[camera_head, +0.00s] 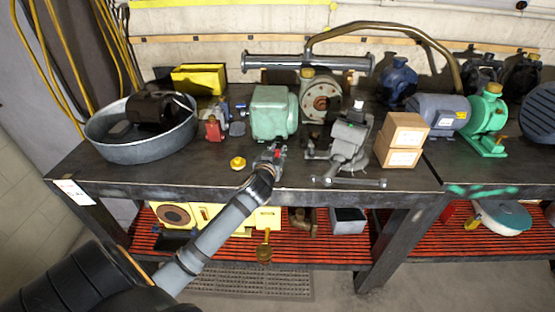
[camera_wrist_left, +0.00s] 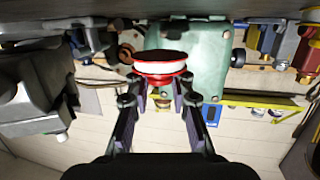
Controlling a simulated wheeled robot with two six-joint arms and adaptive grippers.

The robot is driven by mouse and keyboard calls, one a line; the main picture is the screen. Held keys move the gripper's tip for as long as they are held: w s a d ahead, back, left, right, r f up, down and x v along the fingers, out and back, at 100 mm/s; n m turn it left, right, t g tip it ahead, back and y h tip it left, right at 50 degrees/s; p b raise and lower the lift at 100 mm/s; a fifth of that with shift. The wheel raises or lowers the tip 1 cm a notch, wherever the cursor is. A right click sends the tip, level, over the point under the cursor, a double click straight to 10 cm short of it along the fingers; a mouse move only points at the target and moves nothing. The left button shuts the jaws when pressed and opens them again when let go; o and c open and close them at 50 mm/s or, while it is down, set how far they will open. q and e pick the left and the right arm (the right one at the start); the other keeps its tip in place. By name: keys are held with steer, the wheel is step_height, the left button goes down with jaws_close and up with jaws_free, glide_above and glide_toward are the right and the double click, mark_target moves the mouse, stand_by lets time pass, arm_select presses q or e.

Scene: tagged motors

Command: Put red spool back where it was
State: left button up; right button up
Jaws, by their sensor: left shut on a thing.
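The red spool (camera_wrist_left: 160,67), with a pale band around its middle and a dark top face in view, sits between the fingertips of my left gripper (camera_wrist_left: 159,88) in the left wrist view. My left gripper (camera_head: 271,160) is shut on it. In the head view only a small red bit of the spool (camera_head: 278,153) shows past the gripper; the rest is hidden. The gripper is over the front part of the dark workbench (camera_head: 215,181), in front of the green motor housing (camera_head: 271,112). I cannot tell whether the spool touches the bench. My right gripper is not in view.
A yellow knob-like part (camera_head: 238,163) lies just left of the gripper. A grey machine (camera_head: 350,137) and stacked cardboard boxes (camera_head: 402,139) stand to the right. A red part (camera_head: 213,129) and a round metal tub (camera_head: 128,149) stand to the left. Bare bench shows at the front left.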

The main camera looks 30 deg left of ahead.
arm_select(q)
steer(key=f, duration=0.3)
steer(key=shift+w+a+f, duration=0.1)
steer(key=shift+w+f, duration=0.1)
steer(key=shift+f, duration=0.1)
steer(key=shift+f, duration=0.15)
steer(key=o, duration=0.9)
